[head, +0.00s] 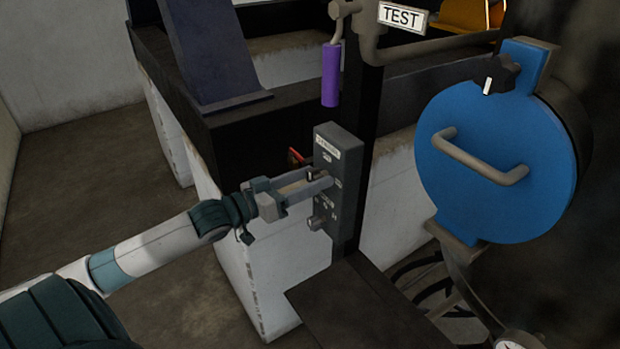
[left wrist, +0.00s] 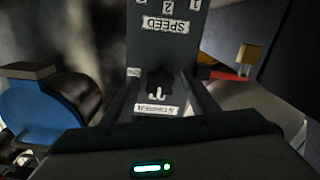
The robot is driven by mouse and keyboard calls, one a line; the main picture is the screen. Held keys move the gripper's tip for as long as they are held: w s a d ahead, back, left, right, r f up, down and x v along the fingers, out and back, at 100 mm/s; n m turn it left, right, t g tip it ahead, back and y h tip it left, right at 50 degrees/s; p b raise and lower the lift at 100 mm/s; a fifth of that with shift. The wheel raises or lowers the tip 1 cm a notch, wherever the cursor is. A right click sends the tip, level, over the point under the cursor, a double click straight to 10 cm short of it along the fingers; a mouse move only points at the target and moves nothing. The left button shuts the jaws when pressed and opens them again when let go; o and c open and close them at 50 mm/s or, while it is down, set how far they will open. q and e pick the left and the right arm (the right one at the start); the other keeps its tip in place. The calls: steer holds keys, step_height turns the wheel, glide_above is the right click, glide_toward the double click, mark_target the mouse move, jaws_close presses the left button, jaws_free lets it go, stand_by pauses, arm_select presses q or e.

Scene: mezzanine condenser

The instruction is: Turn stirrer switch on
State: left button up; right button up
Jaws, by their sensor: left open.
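The grey stirrer control box (head: 347,150) is fixed to a dark upright post in the head view. Its STIRRER label also shows upside down in the left wrist view (left wrist: 157,109). The dark stirrer switch (left wrist: 160,82) sits beyond that label, between my left fingers in that view. My left gripper (head: 322,183) is open at the face of the box, its fingers on either side of the switch. Whether a finger touches the switch cannot be told. In the head view the fingers partly hide the switch. My right gripper is out of view.
A speed knob (head: 317,222) sticks out lower on the box, with a SPEED label (left wrist: 166,24). A purple handle (head: 330,75) hangs above the box, near a TEST sign (head: 402,17). A large blue round cover (head: 480,205) with a bar handle stands to the right.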

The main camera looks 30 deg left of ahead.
arm_select(q)
steer(key=c, duration=1.1)
steer(key=shift+o, duration=0.2)
steer(key=shift+m, duration=0.6)
steer(key=m, duration=0.3)
steer(key=shift+m+p, duration=0.3)
steer(key=shift+p, duration=0.1)
steer(key=m, duration=1.3)
steer(key=shift+m, duration=0.3)
